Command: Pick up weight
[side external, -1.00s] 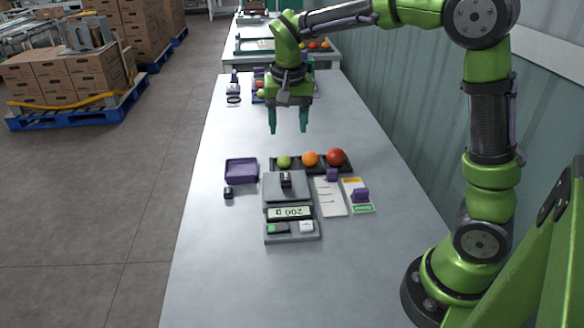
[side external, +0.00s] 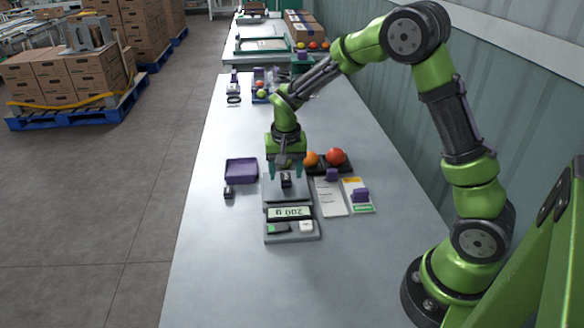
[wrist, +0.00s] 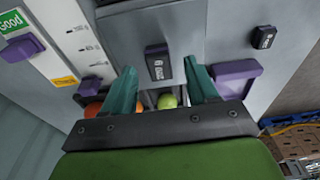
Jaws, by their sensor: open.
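A small dark weight (side external: 286,182) stands on the plate of the grey scale (side external: 292,230), whose display reads 200 g. In the wrist view this weight (wrist: 156,62) shows between my fingertips, with a white marking on it. A second dark weight (side external: 228,193) stands on the table left of the scale; it is at the upper right in the wrist view (wrist: 263,37). My gripper (side external: 285,175) is open, pointing down over the scale plate, with one teal finger on each side of the first weight. I cannot tell whether a finger touches it.
A purple tray (side external: 241,171) lies left of the scale. Behind the scale is a dark rack with an orange tomato (side external: 311,158), a red one (side external: 336,156) and a green one (wrist: 167,101). A white card (side external: 330,198) and a purple-handled stamp (side external: 360,194) lie right. The front table is clear.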

